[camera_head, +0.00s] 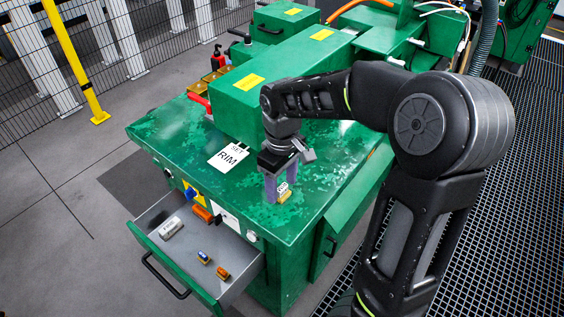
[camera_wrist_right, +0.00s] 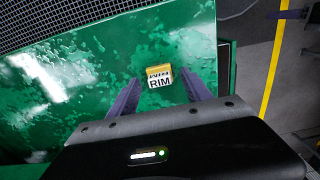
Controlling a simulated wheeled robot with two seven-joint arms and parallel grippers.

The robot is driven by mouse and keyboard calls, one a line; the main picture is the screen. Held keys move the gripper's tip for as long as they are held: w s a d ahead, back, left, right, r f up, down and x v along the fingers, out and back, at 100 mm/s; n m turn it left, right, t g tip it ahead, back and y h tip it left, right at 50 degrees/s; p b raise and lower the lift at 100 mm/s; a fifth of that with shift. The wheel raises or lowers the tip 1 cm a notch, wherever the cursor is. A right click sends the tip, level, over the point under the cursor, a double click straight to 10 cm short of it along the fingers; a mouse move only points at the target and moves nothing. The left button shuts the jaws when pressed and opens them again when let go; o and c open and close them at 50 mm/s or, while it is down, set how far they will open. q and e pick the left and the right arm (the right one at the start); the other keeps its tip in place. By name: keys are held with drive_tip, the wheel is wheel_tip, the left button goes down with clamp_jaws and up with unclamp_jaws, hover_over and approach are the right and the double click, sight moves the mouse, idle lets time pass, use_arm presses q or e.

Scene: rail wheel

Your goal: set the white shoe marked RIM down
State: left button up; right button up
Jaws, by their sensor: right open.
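The white shoe marked RIM (camera_wrist_right: 160,82) sits on the green bench top, with a yellow part along one side. In the head view the shoe (camera_head: 283,188) shows low beside my right gripper's fingers, near the front right of the bench. My right gripper (camera_head: 277,192) points down with its purple fingers apart. In the right wrist view the shoe lies between the two open fingers, with green surface visible on both sides of it. A white card (camera_head: 228,157) reading SET RIM lies flat on the bench, left of the gripper. My left gripper is not in view.
An open drawer (camera_head: 150,250) below the bench holds a whitish piece (camera_head: 172,228), a blue-and-yellow piece (camera_head: 203,257) and orange pieces (camera_head: 223,273). A green machine housing (camera_head: 250,92) stands behind the card. The bench top in front of the gripper is clear.

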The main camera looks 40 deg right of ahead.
sight(282, 187)
wheel_tip(282, 187, up, 11)
idle(0.3)
